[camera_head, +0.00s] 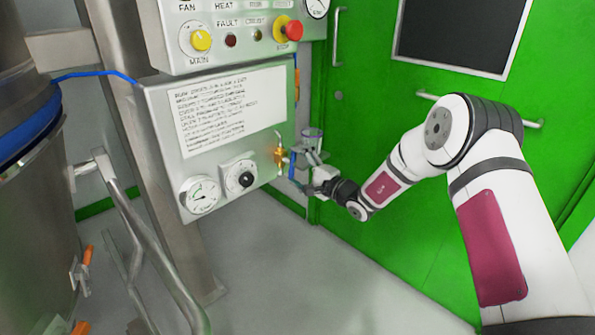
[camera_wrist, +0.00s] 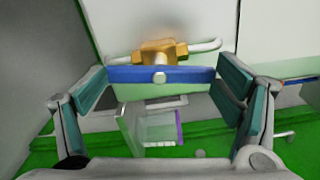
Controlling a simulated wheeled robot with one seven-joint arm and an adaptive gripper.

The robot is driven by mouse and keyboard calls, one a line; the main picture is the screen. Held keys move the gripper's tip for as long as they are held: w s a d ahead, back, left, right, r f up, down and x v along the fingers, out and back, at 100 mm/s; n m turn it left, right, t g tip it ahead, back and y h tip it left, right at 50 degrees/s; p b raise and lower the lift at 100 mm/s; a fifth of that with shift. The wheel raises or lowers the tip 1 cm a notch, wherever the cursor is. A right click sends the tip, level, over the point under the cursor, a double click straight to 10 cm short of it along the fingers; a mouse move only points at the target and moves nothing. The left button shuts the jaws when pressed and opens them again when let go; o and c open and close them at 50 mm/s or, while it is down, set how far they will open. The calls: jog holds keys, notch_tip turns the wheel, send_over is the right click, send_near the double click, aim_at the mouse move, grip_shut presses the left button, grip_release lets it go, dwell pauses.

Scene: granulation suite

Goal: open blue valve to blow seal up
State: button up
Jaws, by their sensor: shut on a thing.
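The blue valve handle (camera_wrist: 135,75) is a flat bar lying crosswise in the wrist view, with a pale round nut at its middle. It sits on a brass valve body (camera_wrist: 165,52) joined to a pale pipe. In the head view the brass body (camera_head: 279,156) is at the right side of the control panel, and the blue handle (camera_head: 291,165) shows as a small upright strip. My gripper (camera_wrist: 162,76) is shut on the handle, with one teal pad at each end of the bar. In the head view my gripper (camera_head: 307,160) partly covers the valve.
The grey panel (camera_head: 225,130) carries an instruction sheet, a pressure gauge (camera_head: 201,194) and a black knob (camera_head: 240,178). Above it are a yellow main switch (camera_head: 201,40) and a red stop button (camera_head: 294,29). A green door (camera_head: 380,150) stands behind my arm. A steel vessel (camera_head: 35,200) is at left.

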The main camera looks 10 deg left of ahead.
jog(key=shift+s+a+r+n+b, duration=0.1)
jog(key=shift+a+n+b, duration=0.15)
jog(key=shift+n, duration=0.25)
jog(key=shift+a+r+n+b, duration=0.1)
jog(key=shift+n+b, duration=0.25)
jog(key=shift+n, duration=0.15)
jog(key=o, duration=1)
jog(key=shift+f, duration=0.1)
jog(key=shift+o, duration=0.2)
jog(key=shift+d+f, duration=0.1)
jog(key=shift+d, duration=0.05)
jog(key=shift+d, duration=0.2)
jog(key=v, duration=1.1)
jog(key=shift+s+d, duration=0.15)
jog(key=shift+s, duration=0.15)
